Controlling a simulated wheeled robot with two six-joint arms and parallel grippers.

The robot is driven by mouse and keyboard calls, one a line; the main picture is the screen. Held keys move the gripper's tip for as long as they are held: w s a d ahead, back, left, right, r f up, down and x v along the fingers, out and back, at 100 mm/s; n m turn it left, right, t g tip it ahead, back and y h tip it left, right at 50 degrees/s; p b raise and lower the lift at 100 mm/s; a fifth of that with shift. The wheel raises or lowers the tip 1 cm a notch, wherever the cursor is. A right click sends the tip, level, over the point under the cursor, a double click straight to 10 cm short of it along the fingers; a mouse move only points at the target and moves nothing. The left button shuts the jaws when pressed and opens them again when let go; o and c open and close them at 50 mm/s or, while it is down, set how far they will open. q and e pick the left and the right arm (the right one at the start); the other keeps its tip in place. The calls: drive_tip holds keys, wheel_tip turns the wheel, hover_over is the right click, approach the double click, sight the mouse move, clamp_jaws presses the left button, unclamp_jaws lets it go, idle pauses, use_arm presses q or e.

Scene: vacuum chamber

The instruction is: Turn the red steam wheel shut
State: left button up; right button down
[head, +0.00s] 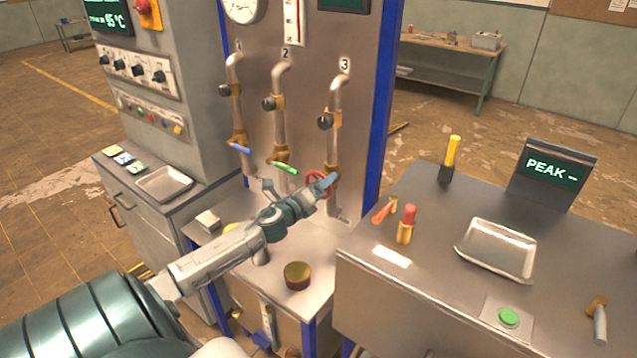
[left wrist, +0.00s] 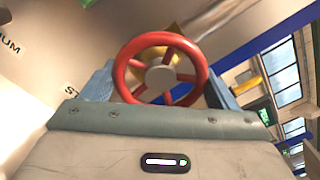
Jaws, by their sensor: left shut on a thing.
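The red steam wheel (head: 313,183) is on the pipe marked 3, low on the steel panel. It is partly hidden behind my left gripper (head: 326,185) in the head view. In the left wrist view the red wheel (left wrist: 160,68) stands between the two blue fingers of my left gripper (left wrist: 160,88), its spokes and grey hub showing. My left gripper is shut on the wheel's rim. My right gripper is not in view.
A blue lever (head: 239,148) and a green lever (head: 284,167) sit on pipes 1 and 2. A brass pot (head: 297,275) stands on the shelf below. The right bench (head: 440,215) holds a metal tray (head: 497,248), tools, a green button (head: 508,317) and a display (head: 551,172).

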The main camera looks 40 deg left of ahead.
use_arm(q)
drive_tip(key=m+p, duration=0.1)
drive_tip(key=m, duration=0.2)
drive_tip(key=shift+f+m, duration=0.1)
drive_tip(key=shift+m, duration=0.2)
drive_tip(key=shift+s+f+m, duration=0.1)
drive_tip(key=shift+m, duration=1.5)
drive_tip(key=shift+a+p, duration=0.1)
drive_tip(key=shift+p, duration=0.2)
drive_tip(key=o, duration=0.9)
drive_tip(key=s+d+b, duration=0.1)
drive_tip(key=s+b, duration=0.4)
drive_tip(key=s, duration=0.5)
drive_tip(key=shift+s+d, duration=0.15)
drive_tip(key=shift+s, duration=0.2)
